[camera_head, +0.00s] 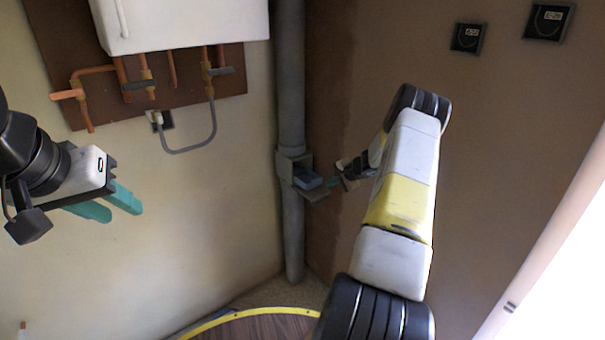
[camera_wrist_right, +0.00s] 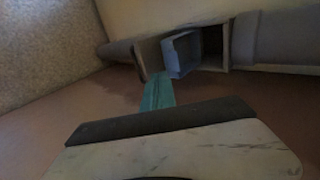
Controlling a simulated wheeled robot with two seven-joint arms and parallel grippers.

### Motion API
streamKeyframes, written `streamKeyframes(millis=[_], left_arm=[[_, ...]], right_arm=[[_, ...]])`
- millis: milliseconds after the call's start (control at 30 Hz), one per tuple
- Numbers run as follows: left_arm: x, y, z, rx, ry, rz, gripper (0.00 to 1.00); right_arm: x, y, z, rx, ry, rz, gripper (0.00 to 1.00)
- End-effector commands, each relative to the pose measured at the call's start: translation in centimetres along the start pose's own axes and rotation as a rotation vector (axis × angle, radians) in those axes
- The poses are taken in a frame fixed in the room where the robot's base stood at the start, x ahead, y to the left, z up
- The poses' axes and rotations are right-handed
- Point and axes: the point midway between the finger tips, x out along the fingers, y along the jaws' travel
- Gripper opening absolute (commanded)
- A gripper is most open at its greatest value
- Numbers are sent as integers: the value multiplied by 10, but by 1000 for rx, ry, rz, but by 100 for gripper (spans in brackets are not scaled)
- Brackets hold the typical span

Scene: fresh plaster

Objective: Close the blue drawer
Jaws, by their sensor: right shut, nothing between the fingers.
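The blue drawer (camera_head: 308,178) sits in a small grey box (camera_head: 285,165) on the vertical pipe in the corner. In the right wrist view the drawer (camera_wrist_right: 181,54) stands partly out of the box opening. A grey flap (camera_head: 316,194) sticks out from the box beside the drawer. My right gripper (camera_head: 332,182) is shut and empty, just right of the drawer. In the right wrist view its teal fingers (camera_wrist_right: 158,90) point at the flap and drawer edge; I cannot tell if they touch. My left gripper (camera_head: 124,211) is open and empty at the left, far from the drawer.
The grey pipe (camera_head: 291,80) runs down the corner. A white boiler (camera_head: 180,20) with copper pipes hangs on the left wall. Two dark wall boxes (camera_head: 467,37) are on the right wall. A yellow rim (camera_head: 240,314) edges the floor below.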

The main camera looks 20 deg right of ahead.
Motion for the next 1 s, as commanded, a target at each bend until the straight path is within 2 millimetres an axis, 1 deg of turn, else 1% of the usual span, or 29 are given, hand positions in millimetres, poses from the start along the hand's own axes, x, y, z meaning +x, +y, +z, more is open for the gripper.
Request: streamKeyframes(millis=[33, 133, 167, 200, 333, 500, 1000], left_arm=[[0, 0, 0, 0, 0, 0, 36], [0, 0, 0, 0, 0, 0, 36], [0, 0, 0, 0, 0, 0, 36], [0, 0, 0, 0, 0, 0, 36], [0, 0, 0, 0, 0, 0, 36], [0, 0, 0, 0, 0, 0, 36], [0, 0, 0, 0, 0, 0, 36]], right_arm=[[13, 0, 2, -2, -3, 1, 0], [33, 0, 2, -2, -2, 1, 0], [38, 0, 2, -2, -2, 1, 0], [43, -8, 2, -6, -1, -1, 0], [55, -19, 1, -5, -1, 1, 0], [62, -27, 0, -3, 0, 0, 0], [63, -28, 1, -1, -1, 0, 0]])
